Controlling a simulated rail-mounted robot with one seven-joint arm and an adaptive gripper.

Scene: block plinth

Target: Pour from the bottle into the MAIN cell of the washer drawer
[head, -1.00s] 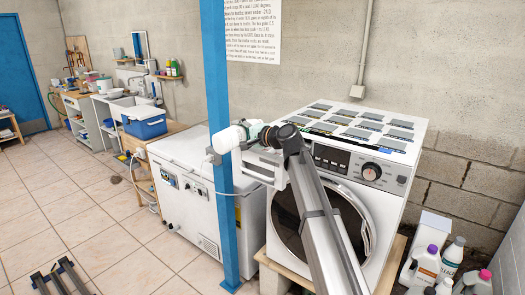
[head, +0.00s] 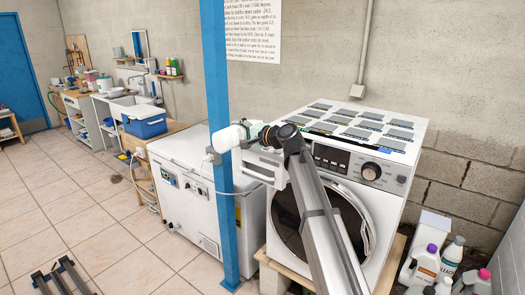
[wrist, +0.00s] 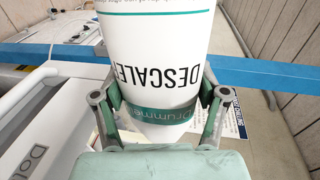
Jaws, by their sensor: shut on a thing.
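My gripper (wrist: 158,108) is shut around a white bottle (wrist: 150,40) with a green band and the printed word DESCALER, which reads upside down in the wrist view. In the head view the bottle (head: 227,139) is a small white shape lying over to the left of my gripper (head: 246,131), in front of the blue post. The washer drawer (head: 262,167) is pulled out at the upper left of the washer (head: 385,200), just below my gripper. Its cells, the bottle's mouth and any flow of liquid cannot be made out.
A blue post (head: 219,90) stands close beside the bottle, and crosses the wrist view behind it. A white chest freezer (head: 190,195) stands left of the washer. Several bottles (head: 427,262) stand on the floor at right. Flat cards lie on the washer top (head: 408,113).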

